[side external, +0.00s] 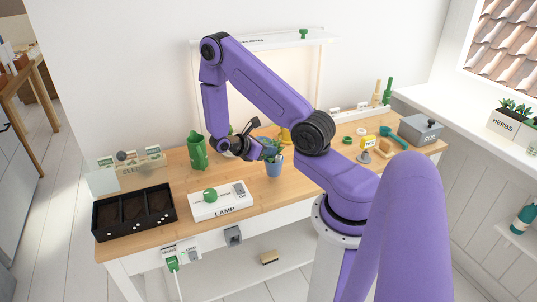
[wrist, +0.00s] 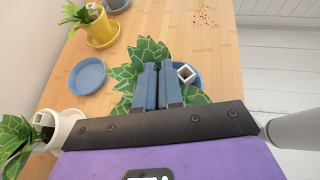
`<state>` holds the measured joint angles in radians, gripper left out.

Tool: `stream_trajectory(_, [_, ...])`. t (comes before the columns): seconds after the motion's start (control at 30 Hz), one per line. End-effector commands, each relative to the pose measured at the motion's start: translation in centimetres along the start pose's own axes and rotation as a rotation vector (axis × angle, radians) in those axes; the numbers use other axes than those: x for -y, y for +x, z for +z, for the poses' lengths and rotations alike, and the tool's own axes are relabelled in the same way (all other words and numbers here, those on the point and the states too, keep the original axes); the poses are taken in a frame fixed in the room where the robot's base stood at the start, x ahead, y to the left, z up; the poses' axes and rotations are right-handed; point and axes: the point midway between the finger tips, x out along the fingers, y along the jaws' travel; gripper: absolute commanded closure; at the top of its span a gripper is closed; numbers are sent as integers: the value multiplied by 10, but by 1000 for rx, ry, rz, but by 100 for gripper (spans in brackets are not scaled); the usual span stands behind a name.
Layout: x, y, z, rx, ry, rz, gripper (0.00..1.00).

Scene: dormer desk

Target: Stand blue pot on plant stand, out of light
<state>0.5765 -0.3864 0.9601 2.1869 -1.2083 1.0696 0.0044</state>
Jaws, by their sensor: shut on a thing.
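The blue pot (side external: 274,169) is near the middle of the wooden desk, with green leaves at its top. My gripper (side external: 270,153) reaches down to its rim from the left. In the wrist view my gripper (wrist: 158,84) has its fingers close together among the leaves, shut on the blue pot (wrist: 199,77), which is mostly hidden below them. A small white square tag stands in the pot. I cannot tell whether the pot touches the desk. I cannot clearly identify the plant stand; a white frame with a top shelf (side external: 265,42) stands at the back wall.
An empty blue saucer (wrist: 86,76), a yellow pot (wrist: 102,30) and a white pot (wrist: 62,128) with plants are close by. A LAMP switch box (side external: 220,201), a black seed tray (side external: 133,213) and a green jug (side external: 197,151) stand to the left. A grey box (side external: 420,130) is at right.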

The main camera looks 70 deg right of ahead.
Motion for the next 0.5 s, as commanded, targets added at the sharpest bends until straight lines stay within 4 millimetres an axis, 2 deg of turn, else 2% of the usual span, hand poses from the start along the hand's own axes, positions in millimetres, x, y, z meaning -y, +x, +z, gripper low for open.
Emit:
stream_trajectory(0.2, [0, 9, -16, 1, -1, 2, 100])
stream_trajectory(0.5, [0, 9, -17, 1, 0, 2, 100])
